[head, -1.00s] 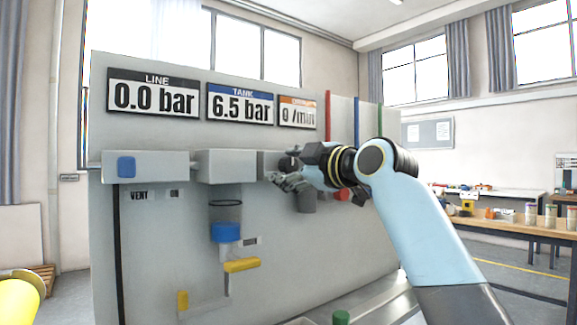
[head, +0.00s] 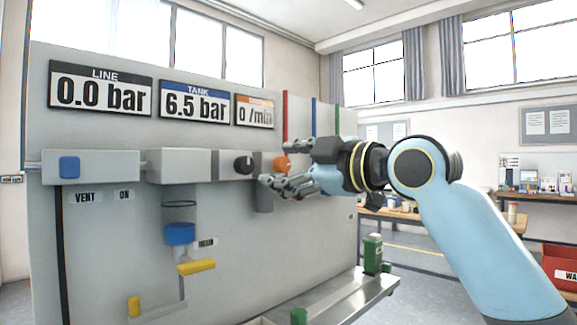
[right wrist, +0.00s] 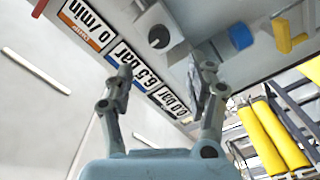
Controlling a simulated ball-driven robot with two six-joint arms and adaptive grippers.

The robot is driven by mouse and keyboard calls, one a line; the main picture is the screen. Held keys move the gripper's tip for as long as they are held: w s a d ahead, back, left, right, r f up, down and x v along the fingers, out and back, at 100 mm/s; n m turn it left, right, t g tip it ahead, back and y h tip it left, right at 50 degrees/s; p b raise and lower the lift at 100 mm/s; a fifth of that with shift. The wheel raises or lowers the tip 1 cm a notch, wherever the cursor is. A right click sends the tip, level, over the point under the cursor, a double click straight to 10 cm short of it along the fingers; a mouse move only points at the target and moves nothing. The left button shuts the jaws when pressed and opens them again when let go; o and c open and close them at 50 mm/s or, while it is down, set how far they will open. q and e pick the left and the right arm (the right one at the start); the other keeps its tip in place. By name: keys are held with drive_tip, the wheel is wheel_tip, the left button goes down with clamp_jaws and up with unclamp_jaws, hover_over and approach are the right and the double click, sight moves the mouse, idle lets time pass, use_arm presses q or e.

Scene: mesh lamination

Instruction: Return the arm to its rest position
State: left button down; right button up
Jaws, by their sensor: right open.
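My right arm comes in from the right in the head view. Its gripper (head: 274,166) is open with nothing between the fingers, in front of the grey panel's (head: 110,250) right part. Whether the gripper touches the orange knob is hard to tell in the head view. In the right wrist view the two fingers (right wrist: 165,72) stand apart, with the panel beyond them. My left gripper is not in view.
The displays read LINE 0.0 bar (head: 101,91), TANK 6.5 bar (head: 195,101) and 0 /min (head: 255,111). A blue button (head: 69,168), blue-capped part (head: 180,233) and yellow handle (head: 197,267) are on the panel.

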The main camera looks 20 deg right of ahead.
drive_tip(key=shift+s, duration=0.2)
idle(0.3)
